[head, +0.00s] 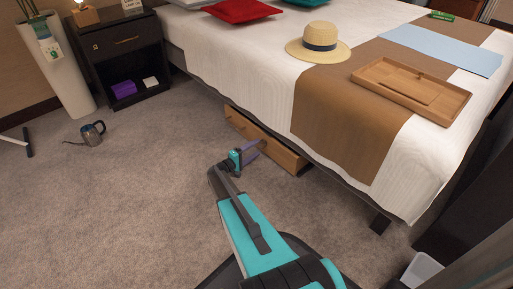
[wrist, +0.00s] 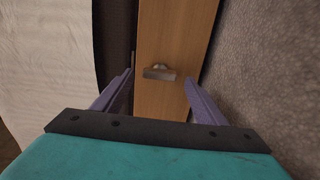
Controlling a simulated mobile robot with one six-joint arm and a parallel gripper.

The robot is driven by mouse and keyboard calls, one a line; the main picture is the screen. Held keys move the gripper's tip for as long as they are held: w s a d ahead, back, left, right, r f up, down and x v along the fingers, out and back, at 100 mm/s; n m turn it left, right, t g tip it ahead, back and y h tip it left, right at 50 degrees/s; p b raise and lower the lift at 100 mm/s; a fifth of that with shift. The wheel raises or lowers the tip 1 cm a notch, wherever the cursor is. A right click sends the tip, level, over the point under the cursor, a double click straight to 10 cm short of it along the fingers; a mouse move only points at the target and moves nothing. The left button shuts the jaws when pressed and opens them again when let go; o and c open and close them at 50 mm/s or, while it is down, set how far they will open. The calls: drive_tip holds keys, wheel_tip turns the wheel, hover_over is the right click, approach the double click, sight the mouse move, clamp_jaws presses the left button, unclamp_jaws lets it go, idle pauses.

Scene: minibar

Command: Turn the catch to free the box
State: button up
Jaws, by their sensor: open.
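The box is a low wooden one under the side of the bed, and its front (head: 285,153) shows in the head view. In the wrist view its light wood face (wrist: 175,35) runs up the middle. A small metal catch (wrist: 159,72) lies crosswise on that face; I cannot make it out in the head view. My gripper (head: 259,147) is at the box front, its purple fingers open and empty. In the wrist view the fingers (wrist: 160,82) stand on either side of the catch, apart from it. I cannot tell how far off the face they are.
The bed (head: 240,60) overhangs the box, with a straw hat (head: 318,42) and wooden tray (head: 410,90) on top. The carpet left of my arm is mostly clear.

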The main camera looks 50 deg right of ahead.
drive_tip(key=w+a+p, duration=0.1)
drive_tip(key=a+p, duration=0.3)
drive_tip(key=a, duration=0.7)
drive_tip(key=shift+a, duration=0.25)
drive_tip(key=shift+r, duration=0.1)
